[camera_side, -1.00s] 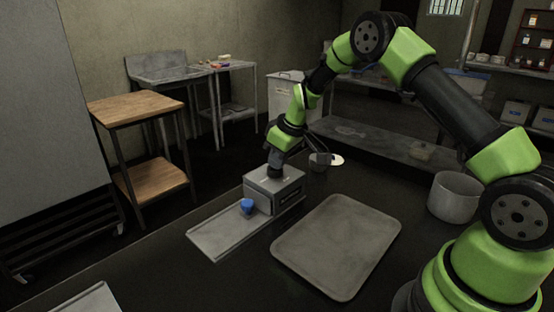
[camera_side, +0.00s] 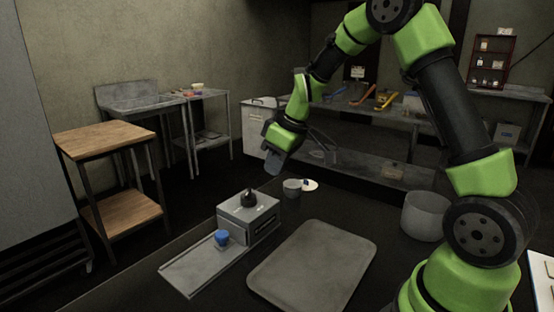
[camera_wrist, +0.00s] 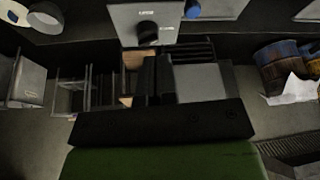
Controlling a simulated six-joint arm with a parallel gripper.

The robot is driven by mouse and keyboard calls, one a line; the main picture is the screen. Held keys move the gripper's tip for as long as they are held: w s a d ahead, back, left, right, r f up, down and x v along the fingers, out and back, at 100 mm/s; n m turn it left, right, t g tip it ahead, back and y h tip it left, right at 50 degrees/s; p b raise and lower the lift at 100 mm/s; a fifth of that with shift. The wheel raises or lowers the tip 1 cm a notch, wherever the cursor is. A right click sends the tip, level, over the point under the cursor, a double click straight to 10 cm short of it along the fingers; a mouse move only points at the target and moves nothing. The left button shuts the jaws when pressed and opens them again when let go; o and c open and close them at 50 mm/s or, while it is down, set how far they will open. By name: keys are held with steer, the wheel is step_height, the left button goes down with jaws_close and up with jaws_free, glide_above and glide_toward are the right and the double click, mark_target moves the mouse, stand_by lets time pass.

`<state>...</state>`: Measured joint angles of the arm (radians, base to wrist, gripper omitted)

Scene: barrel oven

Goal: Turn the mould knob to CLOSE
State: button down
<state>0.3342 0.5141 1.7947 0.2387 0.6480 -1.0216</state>
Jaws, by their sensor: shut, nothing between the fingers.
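The mould box (camera_side: 262,226) is a grey metal block on the dark table, with a black knob (camera_side: 247,198) on top. A blue cup (camera_side: 222,239) sits in front of it on a flat metal plate (camera_side: 190,272). My gripper (camera_side: 273,170) is shut and empty, above and behind the knob and clear of it. In the wrist view the box (camera_wrist: 122,17) and its knob (camera_wrist: 147,33) show at the top edge. Small white labels lie by the knob, too small to read, so I cannot tell its setting.
A grey tray (camera_side: 312,268) lies to the right of the box. A small grey cup (camera_side: 292,188) and a white round thing (camera_side: 311,185) stand behind it. A large grey pot (camera_side: 425,216) is at the right. The air around the knob is free.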

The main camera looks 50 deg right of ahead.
mark_target(253, 198)
steer(key=d+n+y, duration=0.1)
steer(key=d+n, duration=0.3)
steer(key=d, duration=0.1)
steer(key=x, duration=0.9)
steer(key=shift+s+a+f, duration=0.15)
steer(key=shift+s+f, duration=0.1)
steer(key=shift+w+a+r, duration=0.1)
steer(key=shift+w+a, duration=0.2)
steer(key=shift+w, duration=0.3)
steer(key=shift+w+a+r, duration=0.1)
steer(key=shift+w+a, duration=0.2)
steer(key=shift+w, duration=0.3)
steer(key=shift+w+a, duration=0.35)
steer(key=shift+w, duration=0.2)
